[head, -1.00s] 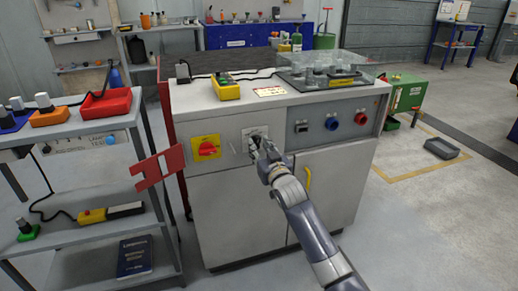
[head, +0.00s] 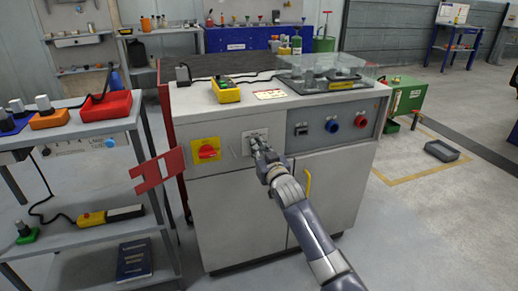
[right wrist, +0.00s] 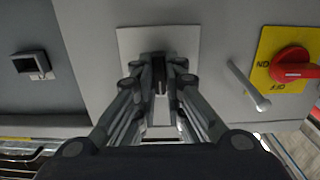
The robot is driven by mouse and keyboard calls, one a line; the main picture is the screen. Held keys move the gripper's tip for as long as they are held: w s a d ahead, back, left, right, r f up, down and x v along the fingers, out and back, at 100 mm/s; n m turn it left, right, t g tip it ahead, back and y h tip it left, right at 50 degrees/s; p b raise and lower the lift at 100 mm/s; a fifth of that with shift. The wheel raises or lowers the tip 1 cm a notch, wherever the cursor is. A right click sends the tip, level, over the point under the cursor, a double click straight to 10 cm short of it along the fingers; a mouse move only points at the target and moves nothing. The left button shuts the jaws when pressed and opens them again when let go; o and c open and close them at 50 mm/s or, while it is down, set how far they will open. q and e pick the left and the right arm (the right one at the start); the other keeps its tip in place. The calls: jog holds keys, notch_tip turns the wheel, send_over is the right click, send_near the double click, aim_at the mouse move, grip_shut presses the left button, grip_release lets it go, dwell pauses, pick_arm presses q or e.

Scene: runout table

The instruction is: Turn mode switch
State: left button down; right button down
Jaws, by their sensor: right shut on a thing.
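The mode switch sits on a pale square plate (head: 249,134) on the front of the grey cabinet (head: 240,200). The plate also shows in the right wrist view (right wrist: 185,38). My right gripper (head: 256,143) reaches the plate from the front. In the right wrist view its fingers (right wrist: 159,78) are closed from both sides on the dark switch knob (right wrist: 159,70). The fingers hide much of the knob, so its exact setting cannot be read. My left gripper is not in view.
A red rotary handle (head: 207,152) on a yellow plate is left of the switch. A short metal bar (right wrist: 246,84) sticks out between them. A red lockout-like plate (head: 157,170) juts out at the left. A yellow door handle (head: 308,184) is below right.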

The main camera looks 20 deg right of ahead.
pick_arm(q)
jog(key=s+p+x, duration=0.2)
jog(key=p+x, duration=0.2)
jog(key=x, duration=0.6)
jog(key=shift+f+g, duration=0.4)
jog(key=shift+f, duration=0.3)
pick_arm(e)
jog(key=shift+f+n, duration=0.1)
jog(key=shift+n, duration=4.3)
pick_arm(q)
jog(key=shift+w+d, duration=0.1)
pick_arm(e)
jog(key=c, duration=1.7)
grip_release()
jog(key=shift+a, duration=0.1)
jog(key=shift+o, duration=0.2)
jog(key=shift+s, duration=0.1)
jog(key=s, duration=1.2)
jog(key=shift+d, duration=0.25)
